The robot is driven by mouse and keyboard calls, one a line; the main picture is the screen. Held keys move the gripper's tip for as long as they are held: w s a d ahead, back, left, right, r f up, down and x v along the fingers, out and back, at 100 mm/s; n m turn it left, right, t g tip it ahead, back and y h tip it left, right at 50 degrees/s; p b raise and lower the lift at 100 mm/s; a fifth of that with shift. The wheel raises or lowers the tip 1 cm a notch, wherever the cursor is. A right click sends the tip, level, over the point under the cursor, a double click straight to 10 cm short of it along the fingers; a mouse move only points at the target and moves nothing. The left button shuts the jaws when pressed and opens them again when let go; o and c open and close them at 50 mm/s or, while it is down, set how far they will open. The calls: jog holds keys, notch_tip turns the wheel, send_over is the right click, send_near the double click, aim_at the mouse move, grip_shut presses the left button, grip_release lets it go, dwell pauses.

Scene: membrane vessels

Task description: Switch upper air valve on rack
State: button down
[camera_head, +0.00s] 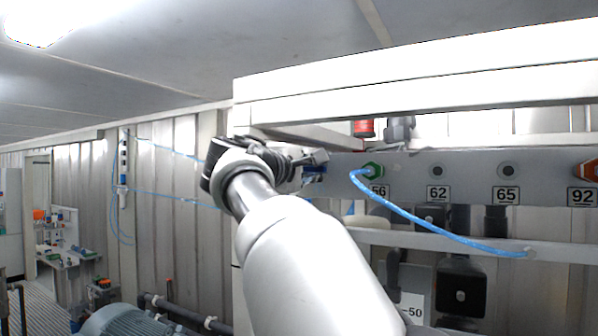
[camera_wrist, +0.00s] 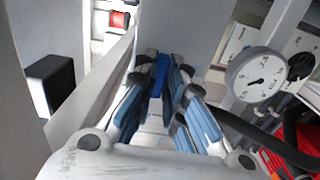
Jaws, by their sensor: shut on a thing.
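My gripper (camera_head: 308,162) is at the left end of the grey rack panel, left of the label 56. In the wrist view my gripper (camera_wrist: 163,88) has its two blue-padded fingers close together around a narrow dark blue piece (camera_wrist: 158,72), which looks like the handle of the upper air valve. The fingers are shut on it. A bit of blue also shows beside the gripper in the head view (camera_head: 315,173). The valve's body is mostly hidden by the fingers and my wrist.
The grey panel (camera_head: 455,188) carries a green fitting (camera_head: 373,170) with a blue hose (camera_head: 430,228) hanging to the right. A white beam (camera_head: 420,80) runs above. The wrist view shows a round gauge (camera_wrist: 257,75), a black block (camera_wrist: 50,80) and red parts (camera_wrist: 285,155).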

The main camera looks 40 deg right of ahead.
jog(key=c, duration=1.7)
grip_release()
jog(key=shift+o, duration=0.2)
jog(key=v, duration=1.2)
